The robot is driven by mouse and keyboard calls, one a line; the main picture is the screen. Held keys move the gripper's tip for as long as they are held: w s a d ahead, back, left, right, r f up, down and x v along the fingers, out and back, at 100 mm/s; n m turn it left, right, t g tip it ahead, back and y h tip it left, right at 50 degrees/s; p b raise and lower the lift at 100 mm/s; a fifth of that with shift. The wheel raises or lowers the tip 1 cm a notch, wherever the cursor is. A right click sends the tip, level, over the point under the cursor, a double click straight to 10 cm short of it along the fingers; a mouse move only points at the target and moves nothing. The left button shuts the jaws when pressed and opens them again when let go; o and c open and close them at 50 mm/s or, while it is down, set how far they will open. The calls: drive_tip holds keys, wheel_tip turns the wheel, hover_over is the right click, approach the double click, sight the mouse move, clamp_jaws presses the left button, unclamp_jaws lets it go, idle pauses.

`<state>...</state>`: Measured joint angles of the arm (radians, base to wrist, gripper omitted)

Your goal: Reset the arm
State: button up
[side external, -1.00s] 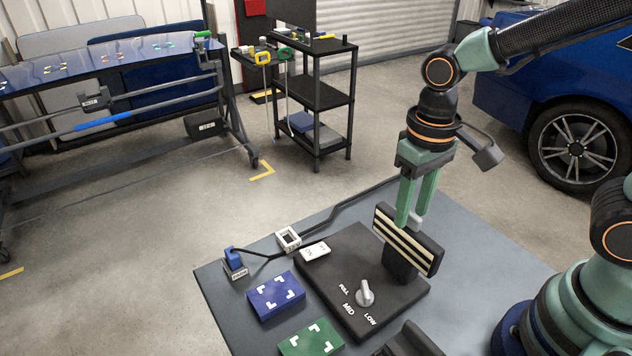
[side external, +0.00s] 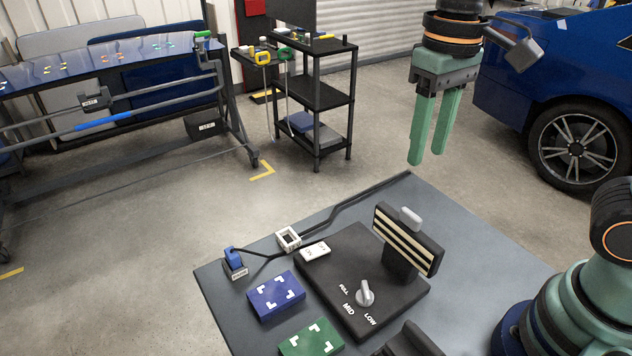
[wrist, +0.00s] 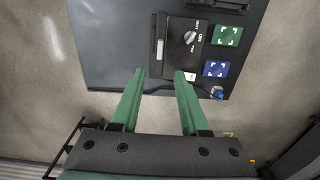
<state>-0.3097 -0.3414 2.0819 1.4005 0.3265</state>
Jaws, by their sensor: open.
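My gripper (side external: 432,160) hangs in the air above the far edge of the grey worktable (side external: 235,320), with its green fingers pointing down. It is open and empty; in the wrist view my gripper (wrist: 160,72) shows a clear gap between its fingers. Below and in front of it stands a black control unit (side external: 330,260) with a striped panel (side external: 408,240). A light grey knob (side external: 410,218) sits on the panel's top, apart from the fingers. The dial (side external: 365,293) on the unit's base is marked FULL, MID and LOW.
A blue block (side external: 275,296) and a green block (side external: 312,340) lie on the table. A white square frame (side external: 288,239) and a small blue plug (side external: 235,258) sit by a dark cable. A shelf cart (side external: 318,95) and a blue car (side external: 530,80) stand beyond.

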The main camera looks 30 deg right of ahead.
drive_tip(key=shift+r, duration=0.15)
drive_tip(key=w+d+f+t, duration=0.2)
drive_tip(key=d+t, duration=0.3)
drive_tip(key=d, duration=0.3)
drive_tip(key=shift+d+f+t, duration=0.25)
drive_tip(key=shift+f+t, duration=0.05)
idle(0.7)
